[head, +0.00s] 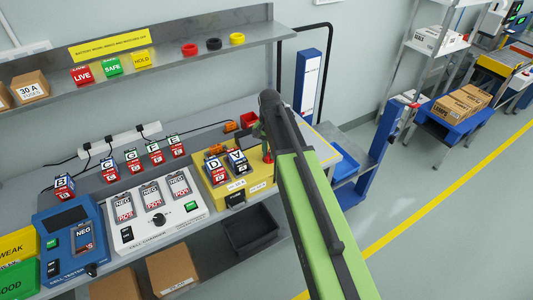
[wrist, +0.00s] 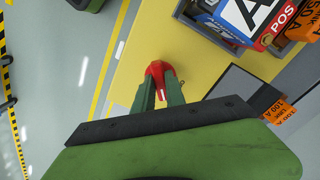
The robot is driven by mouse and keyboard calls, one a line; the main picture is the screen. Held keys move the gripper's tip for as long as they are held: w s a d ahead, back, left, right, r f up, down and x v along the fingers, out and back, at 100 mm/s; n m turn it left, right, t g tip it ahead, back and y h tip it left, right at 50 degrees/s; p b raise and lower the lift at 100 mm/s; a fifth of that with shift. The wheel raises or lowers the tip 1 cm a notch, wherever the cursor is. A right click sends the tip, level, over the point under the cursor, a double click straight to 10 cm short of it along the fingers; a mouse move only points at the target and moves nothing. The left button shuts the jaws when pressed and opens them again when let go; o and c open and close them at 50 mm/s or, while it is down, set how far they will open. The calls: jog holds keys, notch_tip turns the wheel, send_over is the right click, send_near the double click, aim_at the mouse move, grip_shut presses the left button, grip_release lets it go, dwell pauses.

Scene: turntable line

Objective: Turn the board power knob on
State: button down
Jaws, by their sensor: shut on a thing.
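The board's power knob is a red knob (wrist: 160,70) on the yellow board (wrist: 130,70), near its left edge in the wrist view. A white mark shows on its lower side. My gripper (wrist: 160,92) is shut on the knob, one green finger on each side. In the head view the red knob (head: 267,157) shows at the right end of the yellow board (head: 225,188), just below my gripper (head: 259,134). My arm hides part of the board's right side.
A white cell charger (head: 122,235) and blue cell tester (head: 57,263) stand to the left. A dark bin (head: 250,230) is below. Floor is open to the right.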

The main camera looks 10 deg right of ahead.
jog(key=m, duration=0.4)
jog(key=shift+s, duration=0.1)
jog(key=shift+d+m, duration=0.1)
jog(key=shift+m, duration=1.8)
jog(key=shift+f, duration=0.1)
jog(key=c, duration=1.4)
grip_release()
jog(key=shift+d, duration=0.1)
